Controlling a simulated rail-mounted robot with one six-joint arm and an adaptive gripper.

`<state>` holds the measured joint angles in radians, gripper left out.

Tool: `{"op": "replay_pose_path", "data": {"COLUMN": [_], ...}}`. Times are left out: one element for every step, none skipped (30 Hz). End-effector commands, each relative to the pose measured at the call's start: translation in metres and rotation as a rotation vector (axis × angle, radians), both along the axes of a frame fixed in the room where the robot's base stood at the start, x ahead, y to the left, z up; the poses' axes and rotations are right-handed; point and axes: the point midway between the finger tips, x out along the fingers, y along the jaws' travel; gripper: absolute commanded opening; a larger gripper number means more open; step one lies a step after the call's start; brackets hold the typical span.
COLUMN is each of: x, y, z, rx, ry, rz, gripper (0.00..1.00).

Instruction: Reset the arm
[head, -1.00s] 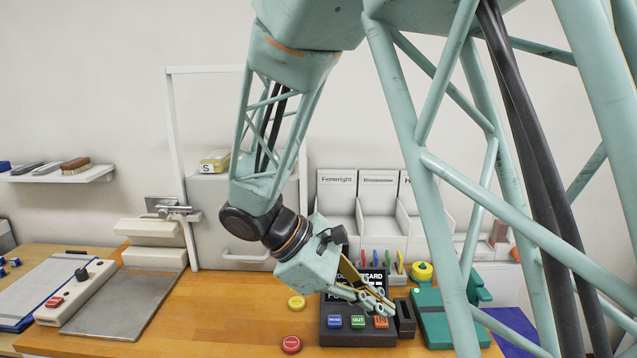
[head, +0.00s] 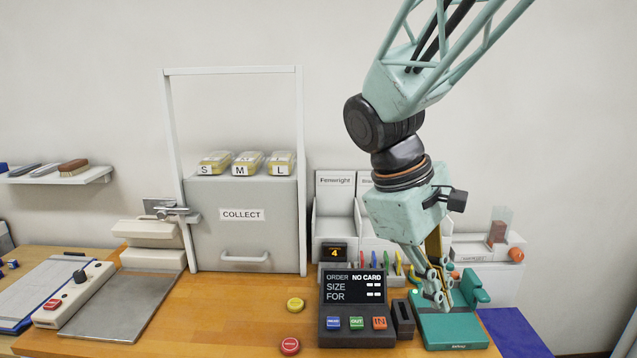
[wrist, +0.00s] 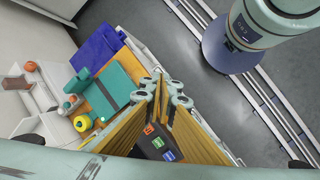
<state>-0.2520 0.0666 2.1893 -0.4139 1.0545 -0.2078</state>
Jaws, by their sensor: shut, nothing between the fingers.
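My gripper (head: 437,284) hangs at the right of the wooden counter, pointing down, just above or in front of the teal device (head: 455,331). Its fingers are shut with nothing between them. In the wrist view the gripper (wrist: 163,86) shows its fingertips close together over the counter, with the teal device (wrist: 110,88) to their left. My upper arm leaves the picture at the top right in the head view.
The order terminal (head: 357,309) reads NO CARD and has three buttons. A dark card slot (head: 403,318) stands beside it. The COLLECT cabinet (head: 242,215) carries S, M and L boxes. A yellow button (head: 296,304) and a red button (head: 290,345) sit on the counter. A blue mat (head: 515,332) lies right.

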Motion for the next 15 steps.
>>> {"op": "replay_pose_path", "data": {"x": [-0.006,-0.009,-0.014,-0.017,-0.02,-0.025,-0.029,-0.032,-0.036,-0.04,-0.044,-0.049,-0.052,-0.056,-0.061], "y": [-0.003,-0.004,-0.004,-0.005,-0.006,-0.007,-0.007,-0.008,-0.008,-0.009,-0.009,-0.01,-0.01,-0.011,-0.011], "z": [0.004,0.006,0.008,0.01,0.011,0.013,0.014,0.016,0.018,0.019,0.02,0.022,0.023,0.024,0.026], "rx": [0.013,0.022,0.032,0.039,0.047,0.056,0.064,0.072,0.08,0.088,0.095,0.104,0.111,0.118,0.128], "ry": [-0.015,-0.022,-0.032,-0.04,-0.048,-0.057,-0.065,-0.073,-0.083,-0.09,-0.097,-0.106,-0.114,-0.121,-0.131], "rz": [-0.018,-0.03,-0.043,-0.053,-0.063,-0.077,-0.088,-0.098,-0.111,-0.12,-0.13,-0.143,-0.153,-0.164,-0.177], "gripper": [0.0,0.0,0.0,0.0,0.0,0.0,0.0,0.0,0.0,0.0,0.0,0.0,0.0,0.0,0.0]}}
